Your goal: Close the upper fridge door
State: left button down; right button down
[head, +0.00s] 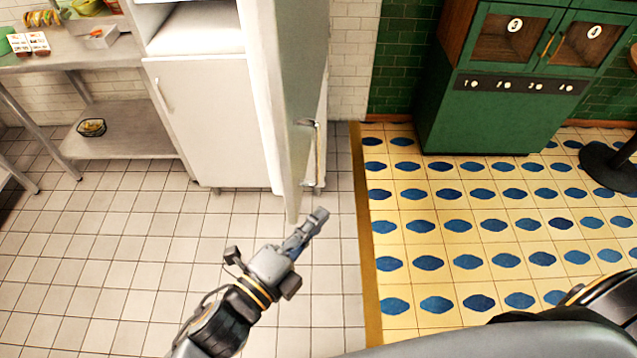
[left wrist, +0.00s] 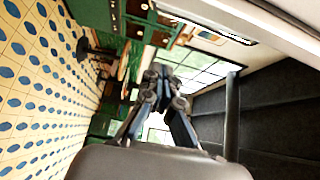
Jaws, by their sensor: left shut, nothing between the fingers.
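The white fridge shows in the head view, with its upper compartment (head: 196,27) open and its lower door (head: 212,120) shut. The upper fridge door (head: 281,100) stands swung out towards me, seen nearly edge-on. Its metal handle (head: 318,150) is on the right-hand side. My left gripper (head: 318,216) is shut and empty, just right of the door's bottom near corner in the picture. I cannot tell whether it touches the door. The shut fingers also show in the left wrist view (left wrist: 159,73). My right gripper is not in view.
A steel table (head: 70,60) with a lower shelf stands left of the fridge. A green numbered cabinet (head: 500,110) stands at the back right. A dark round-based stand (head: 610,165) is at the right edge. The tiled floor around the gripper is clear.

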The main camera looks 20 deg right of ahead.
pick_arm(q)
jog(key=p+x, duration=0.2)
jog(key=x, duration=0.6)
jog(key=w+a, duration=0.1)
jog(key=w+a+p, duration=0.1)
jog(key=a, duration=0.1)
jog(key=shift+w+a, duration=0.1)
jog(key=shift+a, duration=0.2)
